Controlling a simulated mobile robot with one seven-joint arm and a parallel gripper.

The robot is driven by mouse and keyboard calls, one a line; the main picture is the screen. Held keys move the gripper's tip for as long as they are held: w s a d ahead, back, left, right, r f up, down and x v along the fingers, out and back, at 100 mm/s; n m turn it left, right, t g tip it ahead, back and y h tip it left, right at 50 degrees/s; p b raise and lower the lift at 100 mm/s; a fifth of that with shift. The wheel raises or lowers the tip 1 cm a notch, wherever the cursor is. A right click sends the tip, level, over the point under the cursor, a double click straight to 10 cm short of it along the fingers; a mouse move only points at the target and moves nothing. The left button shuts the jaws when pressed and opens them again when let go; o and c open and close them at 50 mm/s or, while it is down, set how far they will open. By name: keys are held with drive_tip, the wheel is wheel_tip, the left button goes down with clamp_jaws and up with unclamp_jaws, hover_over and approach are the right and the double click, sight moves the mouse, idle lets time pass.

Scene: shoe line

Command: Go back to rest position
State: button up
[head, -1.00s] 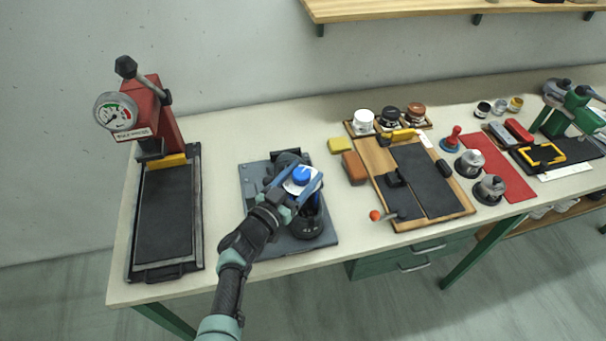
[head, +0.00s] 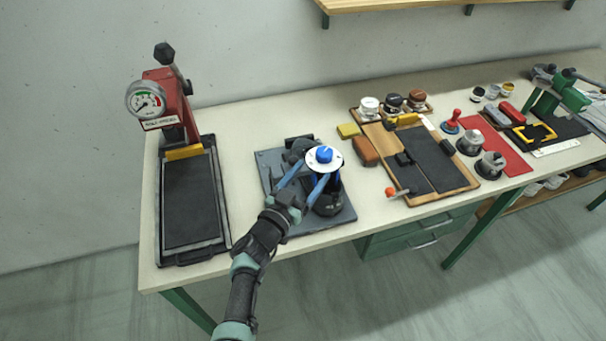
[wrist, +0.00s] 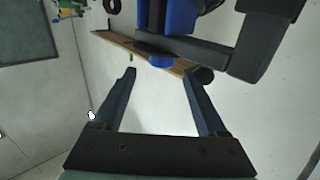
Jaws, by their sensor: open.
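My gripper (head: 311,172) is open, with its two blue-grey fingers spread and pointing at the fixture with the blue knob (head: 325,154). The knob sits on a round white disc above a dark clamp-like fixture on a grey base plate (head: 346,216). The fingers are at the near side of the fixture; whether they touch it cannot be told from the head view. In the wrist view the open gripper (wrist: 159,73) has nothing between its fingertips. Blue and black parts of the fixture (wrist: 180,18) show beyond them. My arm reaches in from the front edge of the bench.
A red press with a gauge (head: 146,101) and a black pad stands on the left. An orange-brown block (head: 364,152), a yellow block (head: 348,130) and a wooden board (head: 458,187) lie to the right. The floor in front of the bench (head: 400,300) is clear.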

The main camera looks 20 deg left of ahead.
idle(0.5)
drive_tip(key=shift+w+r, duration=0.15)
drive_tip(key=w+d+r+t+y, duration=0.1)
drive_tip(key=w+d+r+t, duration=0.15)
drive_tip(key=r, duration=0.55)
drive_tip(key=w+d+r+t, duration=0.1)
drive_tip(key=w+r, duration=0.2)
drive_tip(key=r, duration=0.4)
drive_tip(key=s+d+r+n+t+y+b, duration=0.1)
drive_tip(key=d+r+t+y, duration=0.1)
drive_tip(key=r, duration=0.9)
drive_tip(key=s+d+r+n+t+y, duration=0.1)
drive_tip(key=s+d+r, duration=0.15)
drive_tip(key=r, duration=0.85)
drive_tip(key=s+d+r+t, duration=0.1)
drive_tip(key=s+d+r, duration=0.2)
drive_tip(key=s+r, duration=0.7)
drive_tip(key=s+d+r+t+b, duration=0.1)
drive_tip(key=s+d+r+t, duration=0.1)
drive_tip(key=s+r, duration=0.9)
drive_tip(key=s+d, duration=0.1)
drive_tip(key=s, duration=0.2)
drive_tip(key=shift+s+r+n, duration=0.15)
drive_tip(key=shift+s+n, duration=0.15)
